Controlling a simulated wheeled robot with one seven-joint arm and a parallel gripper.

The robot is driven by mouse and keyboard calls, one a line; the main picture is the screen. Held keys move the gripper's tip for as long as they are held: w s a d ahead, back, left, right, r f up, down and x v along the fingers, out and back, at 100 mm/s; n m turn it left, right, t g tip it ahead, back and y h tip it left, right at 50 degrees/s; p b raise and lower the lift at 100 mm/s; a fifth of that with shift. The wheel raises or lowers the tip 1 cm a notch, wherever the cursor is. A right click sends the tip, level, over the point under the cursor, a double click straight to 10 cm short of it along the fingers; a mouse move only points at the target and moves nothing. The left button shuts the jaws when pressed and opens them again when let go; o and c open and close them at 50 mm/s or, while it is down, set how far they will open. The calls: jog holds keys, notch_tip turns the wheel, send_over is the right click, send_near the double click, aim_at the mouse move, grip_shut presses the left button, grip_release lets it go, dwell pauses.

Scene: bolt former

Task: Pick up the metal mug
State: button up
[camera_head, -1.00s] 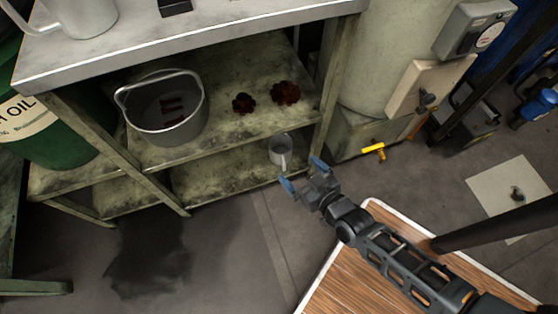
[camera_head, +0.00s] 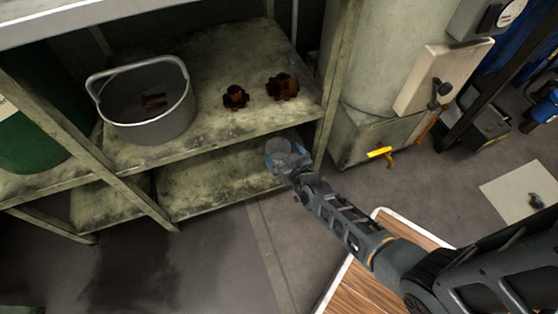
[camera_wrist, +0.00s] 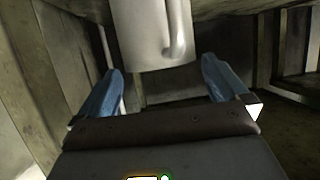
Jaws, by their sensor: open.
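The metal mug (camera_head: 279,146) sits on the lower shelf of the rack, near its right end, and my gripper partly hides it in the head view. In the wrist view the grey mug (camera_wrist: 146,35) is upright at the top of the picture, with its handle on the right side. My gripper (camera_head: 288,164) is at the front of the lower shelf, pointing at the mug. In the wrist view my gripper (camera_wrist: 160,88) is open, its two blue fingers apart with nothing between them. The mug appears just beyond the fingertips; I cannot tell whether they touch.
The rack's upper shelf (camera_head: 225,120) is close above the mug and holds a metal bucket (camera_head: 150,115) and two rusty gears (camera_head: 283,87), (camera_head: 235,97). A rack post (camera_head: 338,75) stands right of the mug. A yellow-handled valve (camera_head: 380,153) is farther right.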

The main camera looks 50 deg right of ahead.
jog(key=b+x, duration=0.1)
jog(key=x, duration=0.2)
jog(key=shift+r, duration=0.1)
jog(key=c, duration=1.2)
jog(key=shift+o, duration=0.2)
jog(key=shift+r, duration=0.1)
notch_tip(320, 180, up, 10)
jog(key=p, duration=0.8)
